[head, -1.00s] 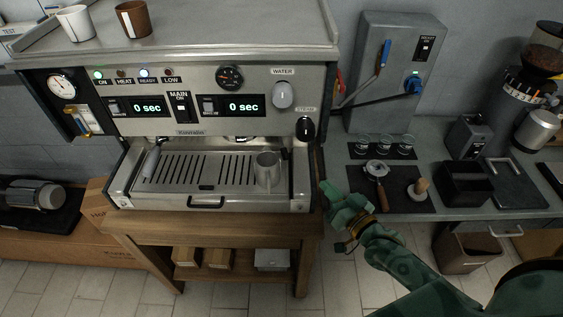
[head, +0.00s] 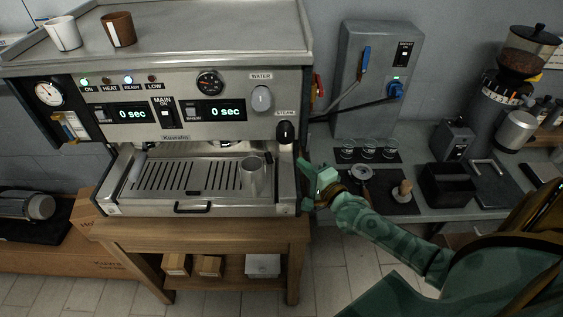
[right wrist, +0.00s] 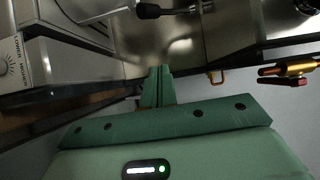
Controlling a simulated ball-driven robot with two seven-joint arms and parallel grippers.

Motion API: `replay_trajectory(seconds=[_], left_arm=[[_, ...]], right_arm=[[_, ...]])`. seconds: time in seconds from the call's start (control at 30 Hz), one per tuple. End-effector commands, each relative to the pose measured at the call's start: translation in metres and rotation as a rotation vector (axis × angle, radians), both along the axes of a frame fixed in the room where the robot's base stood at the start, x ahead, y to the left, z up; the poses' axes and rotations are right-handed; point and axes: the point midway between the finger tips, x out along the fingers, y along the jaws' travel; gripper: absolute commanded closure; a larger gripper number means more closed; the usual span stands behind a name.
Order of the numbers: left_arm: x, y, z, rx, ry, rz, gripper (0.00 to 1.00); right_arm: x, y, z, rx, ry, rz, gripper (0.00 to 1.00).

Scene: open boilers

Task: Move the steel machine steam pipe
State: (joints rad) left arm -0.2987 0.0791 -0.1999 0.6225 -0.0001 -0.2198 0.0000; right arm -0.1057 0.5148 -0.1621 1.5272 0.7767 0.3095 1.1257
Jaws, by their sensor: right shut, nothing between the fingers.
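The steel espresso machine (head: 190,130) stands on a wooden stand in the head view, with its black STEAM knob (head: 285,131) at the front right. I cannot make out the steam pipe clearly below that knob. My right gripper (head: 303,166) is beside the machine's right front edge, below the knob. In the right wrist view its fingers (right wrist: 157,84) are together and empty, pointing toward the steel body. A black-ended steel part (right wrist: 150,11) shows beyond them; I cannot tell whether it belongs to the pipe. My left gripper is not in view.
A steel cup (head: 252,177) stands on the drip tray. Two cups stand on the machine top. The counter (head: 405,213) at right holds a portafilter, tamper, glasses and a black box (head: 447,184). A grey wall box (head: 378,75) with a blue lever is behind.

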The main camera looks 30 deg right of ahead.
Motion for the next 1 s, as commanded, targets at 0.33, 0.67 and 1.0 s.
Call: replay_trajectory(seconds=[0.33, 0.67, 1.0], left_arm=[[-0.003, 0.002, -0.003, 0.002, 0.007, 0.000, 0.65], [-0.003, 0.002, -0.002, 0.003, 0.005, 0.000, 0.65], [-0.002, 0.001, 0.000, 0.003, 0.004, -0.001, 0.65]], right_arm=[[0.048, 0.024, 0.000, 0.002, 0.000, 0.001, 1.00], [0.052, 0.041, -0.001, -0.003, 0.000, 0.001, 1.00], [0.051, 0.042, -0.001, 0.000, 0.000, -0.006, 1.00]])
